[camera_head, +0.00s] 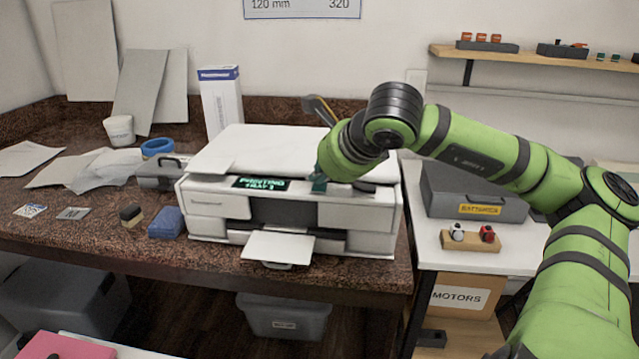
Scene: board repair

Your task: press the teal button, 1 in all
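A white printer (220,210) stands on the brown stone counter, with a lit display reading in teal letters (261,184) on its front panel. A small dark teal patch (318,184) shows on the panel right of the display, just below my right wrist; I cannot tell whether it is the teal button. My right gripper (326,168) is at the printer's front panel, largely hidden by my green wrist. Its fingers cannot be made out, nor whether it touches the panel. My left gripper is not in view.
A white box (220,100) stands behind the printer. A blue sponge (166,223), a grey case (160,176) and a blue tape roll (157,147) lie to its left. A grey battery case (470,195) sits on the white table at right. An output tray (278,247) juts out in front.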

